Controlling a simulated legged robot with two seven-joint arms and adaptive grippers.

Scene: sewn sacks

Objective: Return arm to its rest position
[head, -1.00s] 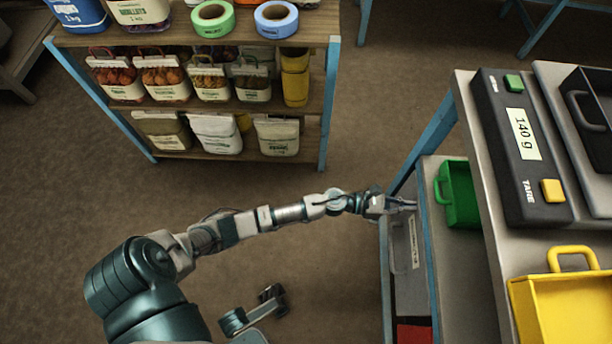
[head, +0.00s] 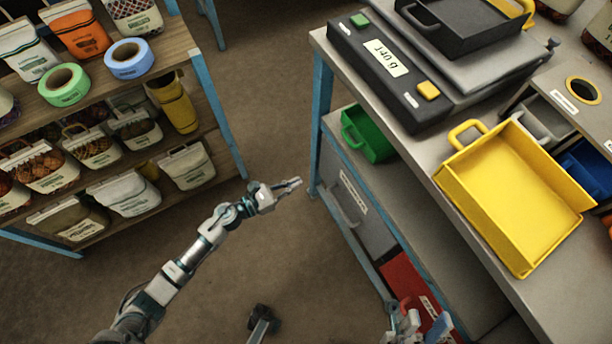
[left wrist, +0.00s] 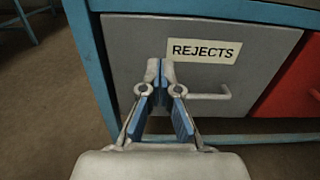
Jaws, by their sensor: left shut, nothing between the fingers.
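My left arm comes in from the lower left in the head view. Its gripper (head: 291,186) is shut and empty, held over the floor between the shelf and the workbench. In the left wrist view its fingertips (left wrist: 160,68) meet in front of the grey drawer (left wrist: 130,45) labelled REJECTS, left of the drawer's handle (left wrist: 210,95). In the head view the gripper is apart from this grey drawer (head: 340,185). My right gripper (head: 424,322) shows only partly at the bottom edge, by the red drawer; its finger opening is unclear.
The workbench (head: 440,150) carries a scale (head: 385,65) and a yellow tray (head: 515,195). A green bin (head: 368,135) sits on its lower shelf, with a red drawer (head: 405,280) below. A shelf (head: 110,95) with sacks and tape rolls stands left. Floor between is open.

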